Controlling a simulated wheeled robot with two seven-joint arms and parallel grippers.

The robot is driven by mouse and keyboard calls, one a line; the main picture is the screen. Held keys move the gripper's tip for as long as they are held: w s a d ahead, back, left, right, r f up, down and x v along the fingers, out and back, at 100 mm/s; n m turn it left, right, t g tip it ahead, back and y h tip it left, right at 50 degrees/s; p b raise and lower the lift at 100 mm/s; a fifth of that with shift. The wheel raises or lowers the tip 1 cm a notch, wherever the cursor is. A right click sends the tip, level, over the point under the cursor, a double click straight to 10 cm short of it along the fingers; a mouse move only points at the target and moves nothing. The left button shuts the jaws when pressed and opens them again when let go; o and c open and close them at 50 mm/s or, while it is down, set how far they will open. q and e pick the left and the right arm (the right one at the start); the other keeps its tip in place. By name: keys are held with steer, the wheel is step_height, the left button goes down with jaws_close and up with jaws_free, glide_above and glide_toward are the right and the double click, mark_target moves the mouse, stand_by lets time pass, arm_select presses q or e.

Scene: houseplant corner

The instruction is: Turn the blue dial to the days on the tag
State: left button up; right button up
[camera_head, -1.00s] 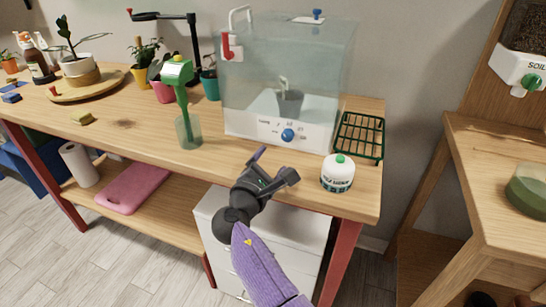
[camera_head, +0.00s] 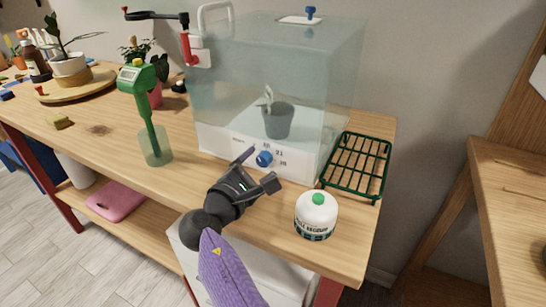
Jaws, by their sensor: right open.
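The blue dial (camera_head: 264,158) is on the white front panel (camera_head: 222,143) of a clear box (camera_head: 270,70). Printed marks surround it; I make out 21 and what looks like 30, and the rest are too small to read. My right gripper (camera_head: 258,168) is open, its fingers spread just in front of and below the dial. I cannot tell whether it touches the dial. A potted plant (camera_head: 278,122) stands inside the box. I cannot make out a tag with days on it. My left gripper is not in view.
A white bottle with a green cap (camera_head: 316,214) stands right of my gripper. A green wire rack (camera_head: 358,165) lies right of the box. A green-handled tool stands in a clear cup (camera_head: 155,146) on the left. A red lever (camera_head: 191,50) is on the box's left side.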

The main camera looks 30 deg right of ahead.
steer(key=shift+w+d, duration=0.1)
steer(key=shift+d, duration=0.05)
steer(key=c, duration=0.9)
jaws_close()
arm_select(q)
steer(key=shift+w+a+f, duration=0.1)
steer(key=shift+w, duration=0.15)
